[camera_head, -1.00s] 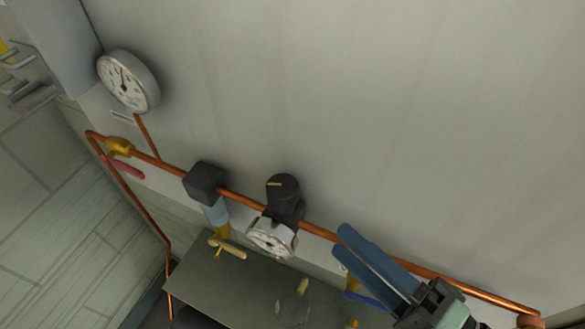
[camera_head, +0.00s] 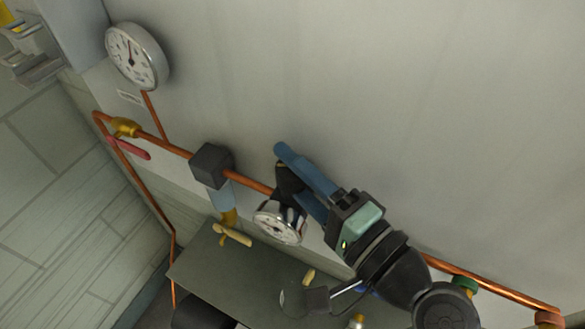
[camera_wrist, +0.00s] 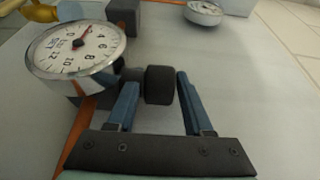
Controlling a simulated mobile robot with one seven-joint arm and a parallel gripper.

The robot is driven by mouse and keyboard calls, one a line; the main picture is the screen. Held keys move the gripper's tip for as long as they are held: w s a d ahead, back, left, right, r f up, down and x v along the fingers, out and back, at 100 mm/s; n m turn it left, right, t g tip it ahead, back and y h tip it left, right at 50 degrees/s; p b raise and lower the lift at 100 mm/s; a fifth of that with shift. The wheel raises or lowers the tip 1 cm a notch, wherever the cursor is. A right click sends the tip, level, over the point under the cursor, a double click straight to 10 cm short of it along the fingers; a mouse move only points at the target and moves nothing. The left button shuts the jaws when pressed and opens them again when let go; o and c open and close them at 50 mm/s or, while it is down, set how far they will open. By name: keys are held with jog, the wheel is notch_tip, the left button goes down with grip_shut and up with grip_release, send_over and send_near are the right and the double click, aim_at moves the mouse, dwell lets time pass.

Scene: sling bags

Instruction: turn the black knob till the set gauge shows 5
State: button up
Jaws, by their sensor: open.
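The black knob (camera_wrist: 160,85) lies between the two blue fingers of my gripper (camera_wrist: 157,82) in the wrist view. The fingers are open on either side of it, with a visible gap at the right finger; contact at the left finger is unclear. In the head view, my gripper (camera_head: 289,172) partly hides the knob (camera_head: 288,182). A small round white gauge (camera_head: 279,223) sits just below the knob on the same fitting.
A copper pipe (camera_head: 252,184) runs along the wall past a dark block (camera_head: 211,165). A larger wall gauge (camera_head: 138,56) is at upper left. A red-handled valve (camera_head: 127,130) is on the pipe's left. A grey shelf (camera_head: 215,268) juts out below.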

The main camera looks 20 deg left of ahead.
grip_shut()
